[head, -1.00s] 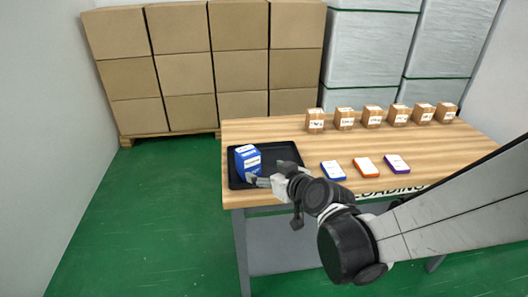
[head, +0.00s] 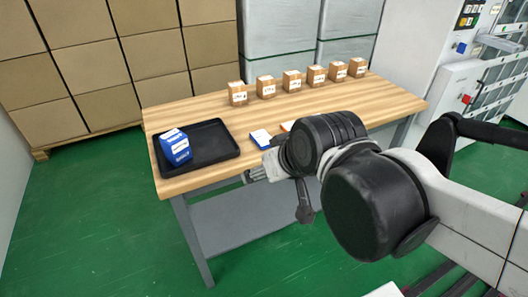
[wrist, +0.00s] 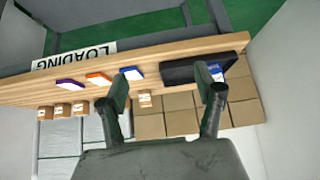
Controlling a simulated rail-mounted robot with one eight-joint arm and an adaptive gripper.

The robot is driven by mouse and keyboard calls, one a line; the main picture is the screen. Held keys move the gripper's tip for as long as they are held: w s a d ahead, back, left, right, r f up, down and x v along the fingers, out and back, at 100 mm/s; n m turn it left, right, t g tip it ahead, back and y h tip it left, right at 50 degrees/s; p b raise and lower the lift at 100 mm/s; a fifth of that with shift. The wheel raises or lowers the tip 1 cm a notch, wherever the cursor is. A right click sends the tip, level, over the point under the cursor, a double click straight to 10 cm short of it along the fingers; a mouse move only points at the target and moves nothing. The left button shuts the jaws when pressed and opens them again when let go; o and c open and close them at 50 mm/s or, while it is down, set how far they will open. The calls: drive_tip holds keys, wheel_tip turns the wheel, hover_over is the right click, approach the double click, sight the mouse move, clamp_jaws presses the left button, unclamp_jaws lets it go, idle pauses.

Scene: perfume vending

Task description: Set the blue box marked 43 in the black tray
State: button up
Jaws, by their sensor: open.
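The blue box (head: 174,147) stands in the left part of the black tray (head: 215,139), on the left end of the wooden table. It has white markings, but I cannot read a number on it. My gripper (head: 254,173) is by the table's front edge, right of the tray and apart from the box. In the wrist view my gripper (wrist: 163,92) is open, with nothing between its fingers. There the blue box (wrist: 215,70) shows partly behind the right finger, and the black tray (wrist: 180,75) is beside it.
A blue-and-white flat pack (head: 261,138) lies right of the tray; orange (wrist: 98,78) and purple (wrist: 71,85) ones lie farther along. Several small brown cartons (head: 292,81) line the table's back edge. Stacked cartons (head: 90,60) stand behind. The wooden table (head: 190,108) is clear behind the tray.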

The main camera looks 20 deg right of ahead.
drive_tip(key=shift+m+g+h, duration=0.4)
drive_tip(key=shift+h, duration=0.1)
drive_tip(key=s+d, duration=0.2)
drive_tip(key=s, duration=0.1)
drive_tip(key=shift+s+d+r, duration=0.1)
drive_tip(key=shift+s+d, duration=0.05)
drive_tip(key=shift+s, duration=0.05)
wheel_tip(320, 180, up, 5)
drive_tip(key=p, duration=0.5)
drive_tip(key=shift+r, duration=0.15)
idle(0.4)
